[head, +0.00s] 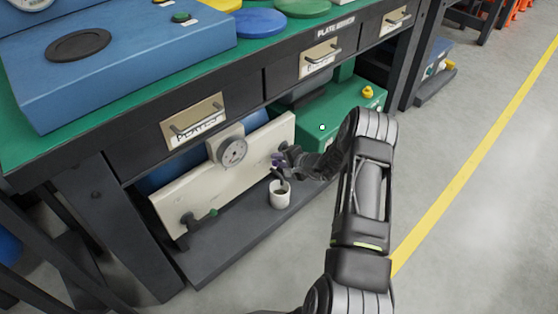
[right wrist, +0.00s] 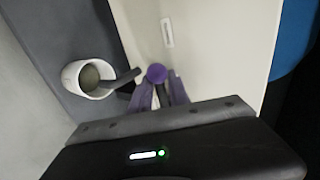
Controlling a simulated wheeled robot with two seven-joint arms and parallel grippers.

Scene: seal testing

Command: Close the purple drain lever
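The purple drain lever (head: 276,161) is at the right end of the pale panel under the bench. In the right wrist view its round purple knob (right wrist: 156,73) lies at the tips of my right gripper's fingers. My right gripper (head: 283,156) reaches in from the right at the lever, with one finger on each side of the knob. I cannot tell whether the fingers press on it. A dark spout (right wrist: 124,79) beside the lever points into a white cup (right wrist: 69,76), also seen in the head view (head: 280,197). My left gripper is out of view.
A dark shelf (head: 225,241) lies below. A green box (head: 345,112) stands behind my right arm. The bench drawers (head: 195,121) hang above. The floor at right is clear.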

